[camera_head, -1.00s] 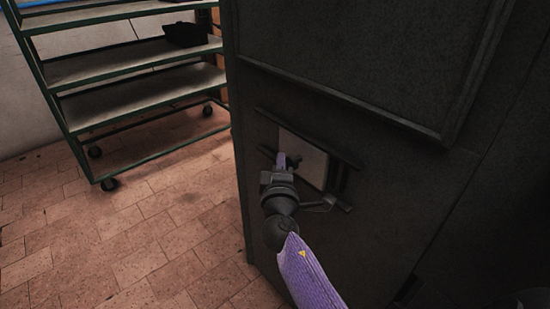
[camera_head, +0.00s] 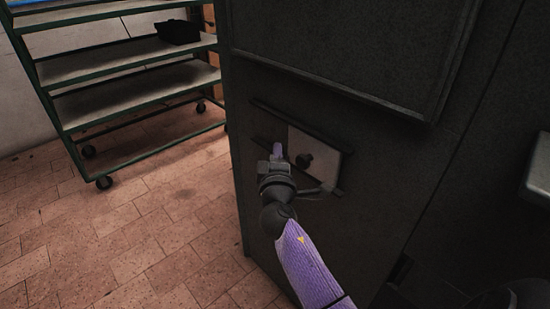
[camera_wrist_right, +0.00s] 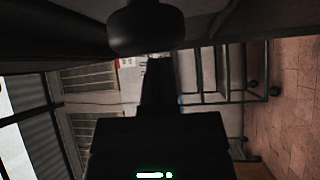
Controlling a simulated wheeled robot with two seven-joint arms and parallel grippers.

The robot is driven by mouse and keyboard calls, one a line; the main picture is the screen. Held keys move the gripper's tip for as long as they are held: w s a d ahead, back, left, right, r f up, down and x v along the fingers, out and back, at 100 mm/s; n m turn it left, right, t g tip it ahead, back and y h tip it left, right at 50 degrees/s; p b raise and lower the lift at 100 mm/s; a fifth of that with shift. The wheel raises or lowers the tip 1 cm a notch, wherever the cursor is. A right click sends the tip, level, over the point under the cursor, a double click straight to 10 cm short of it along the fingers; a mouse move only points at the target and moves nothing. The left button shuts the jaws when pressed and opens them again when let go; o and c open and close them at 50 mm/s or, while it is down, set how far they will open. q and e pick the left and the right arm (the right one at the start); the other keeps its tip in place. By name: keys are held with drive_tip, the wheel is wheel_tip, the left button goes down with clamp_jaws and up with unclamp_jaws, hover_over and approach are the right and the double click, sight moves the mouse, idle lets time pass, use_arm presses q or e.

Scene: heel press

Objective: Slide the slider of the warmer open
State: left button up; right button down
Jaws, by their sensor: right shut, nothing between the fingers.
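The warmer is the large dark cabinet (camera_head: 330,230). Its slider is a light grey plate (camera_head: 325,165) between two slanted dark rails, with a dark round knob (camera_head: 304,160) on it. The plate sits toward the right end of the rails. My right gripper (camera_head: 278,151) is shut and empty, its tip just left of the knob; I cannot tell whether they touch. In the right wrist view the fingers (camera_wrist_right: 157,75) point up the picture, below a dark rounded shape (camera_wrist_right: 148,28) that looks like the knob. My left gripper is not in view.
A green-framed rack (camera_head: 125,75) on wheels stands at the back left, with a black item (camera_head: 179,32) on a shelf. The brick floor (camera_head: 130,230) left of the warmer is clear. A light ledge (camera_head: 537,172) juts in at the right edge.

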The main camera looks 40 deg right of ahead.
drive_tip(key=v, duration=1)
drive_tip(key=shift+p, duration=0.35)
